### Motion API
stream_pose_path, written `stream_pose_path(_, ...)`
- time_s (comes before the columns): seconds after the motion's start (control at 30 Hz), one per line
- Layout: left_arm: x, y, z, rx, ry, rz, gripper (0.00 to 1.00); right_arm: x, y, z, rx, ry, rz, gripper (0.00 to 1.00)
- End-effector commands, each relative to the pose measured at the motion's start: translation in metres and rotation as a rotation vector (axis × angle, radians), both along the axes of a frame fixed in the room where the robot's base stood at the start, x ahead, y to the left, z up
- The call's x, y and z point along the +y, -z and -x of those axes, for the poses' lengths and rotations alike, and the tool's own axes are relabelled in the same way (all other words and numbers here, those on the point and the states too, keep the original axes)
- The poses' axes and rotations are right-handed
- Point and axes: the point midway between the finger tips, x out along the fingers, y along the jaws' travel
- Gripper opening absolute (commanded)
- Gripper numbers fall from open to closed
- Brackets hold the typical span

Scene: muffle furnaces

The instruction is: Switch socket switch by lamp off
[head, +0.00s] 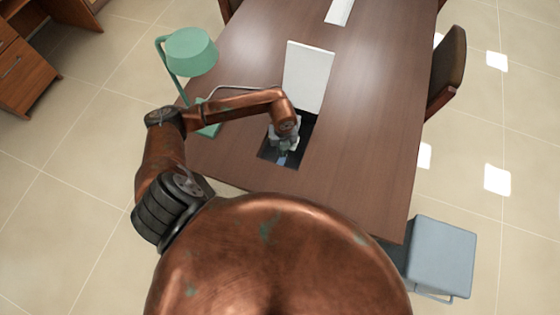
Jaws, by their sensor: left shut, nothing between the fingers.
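A green desk lamp (191,52) stands at the left edge of the brown table, with a grey cord running from its base toward the socket opening. The dark socket recess (302,151) is in the table top, with its white lid (308,76) raised behind it. My left gripper (284,154) is shut and empty, pointing down over the left part of the recess. Its fingertips look to be at or in the opening; I cannot tell whether they touch anything. The socket switch is too small and mostly hidden by the gripper. My right gripper is not in view.
The brown table (362,130) is clear on the right side of the recess. A chair (448,72) is at the right edge, and a wooden cabinet (22,68) is far left.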

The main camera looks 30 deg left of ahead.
Motion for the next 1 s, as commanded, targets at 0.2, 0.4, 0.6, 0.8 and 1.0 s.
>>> stream_pose_path(0.2,0.0,-0.02,0.0,-0.001,0.0,0.0,0.0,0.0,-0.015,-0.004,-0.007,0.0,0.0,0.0)
stream_pose_path(0.4,0.0,-0.035,0.0,-0.002,0.0,-0.001,0.0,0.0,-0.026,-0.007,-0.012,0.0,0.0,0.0)
stream_pose_path(0.6,0.0,-0.05,0.0,-0.002,0.0,-0.001,0.0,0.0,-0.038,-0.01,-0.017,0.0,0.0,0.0)
stream_pose_path(0.8,0.0,-0.065,0.0,-0.002,0.0,-0.001,0.0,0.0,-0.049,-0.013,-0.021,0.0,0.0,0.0)
stream_pose_path(1.0,0.0,-0.081,0.0,-0.001,0.0,0.0,0.0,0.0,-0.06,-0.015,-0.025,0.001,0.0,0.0)
